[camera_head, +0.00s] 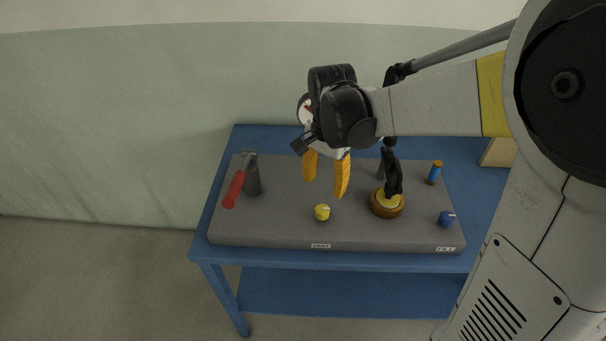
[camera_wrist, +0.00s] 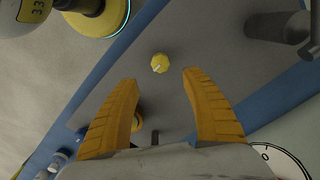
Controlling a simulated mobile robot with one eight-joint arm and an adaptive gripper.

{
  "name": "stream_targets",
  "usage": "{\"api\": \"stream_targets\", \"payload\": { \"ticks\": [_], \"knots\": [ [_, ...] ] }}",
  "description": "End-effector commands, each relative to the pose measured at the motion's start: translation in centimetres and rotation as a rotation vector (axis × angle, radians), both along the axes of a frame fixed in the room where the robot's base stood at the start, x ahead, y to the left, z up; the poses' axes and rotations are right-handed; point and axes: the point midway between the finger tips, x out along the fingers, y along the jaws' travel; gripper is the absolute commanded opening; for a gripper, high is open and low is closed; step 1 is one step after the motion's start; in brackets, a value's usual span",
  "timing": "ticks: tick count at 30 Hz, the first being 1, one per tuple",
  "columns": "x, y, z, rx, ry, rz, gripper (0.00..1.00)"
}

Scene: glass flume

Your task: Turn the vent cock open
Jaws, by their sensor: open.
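A small yellow knob (camera_head: 322,212) with a pale pointer mark stands on the grey panel, behind a small front-edge label (camera_head: 320,245) that seems to read VENT. In the wrist view the knob (camera_wrist: 160,62) shows whole, its white mark towards the lower left. My gripper (camera_head: 325,187) points down above the panel, a little behind the knob in the head view. Its two orange fingers are spread with nothing between them. In the wrist view the knob lies just beyond and between the fingertips (camera_wrist: 160,78), apart from both.
A red-handled lever (camera_head: 234,189) on a dark post (camera_head: 253,180) stands left. Right of the knob are a round brass-coloured fitting (camera_head: 387,206) with a black upright, a blue knob (camera_head: 446,219) and a blue cylinder (camera_head: 434,173).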

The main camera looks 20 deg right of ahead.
Motion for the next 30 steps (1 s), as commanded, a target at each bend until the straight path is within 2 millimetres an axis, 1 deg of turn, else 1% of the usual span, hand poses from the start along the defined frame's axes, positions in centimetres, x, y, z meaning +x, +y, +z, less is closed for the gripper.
{"api": "stream_targets", "payload": {
  "ticks": [5,12,16,21,30],
  "knots": [
    [0.1,0.0,-2.3,0.000,0.004,-0.006,0.55],
    [0.1,0.0,-7.3,0.000,0.003,-0.005,0.55],
    [0.1,0.0,-9.3,0.000,0.003,-0.004,0.55],
    [0.1,0.0,-10.6,0.000,0.002,-0.004,0.55],
    [0.0,0.0,-10.7,0.000,0.002,-0.004,0.55]
  ]
}}
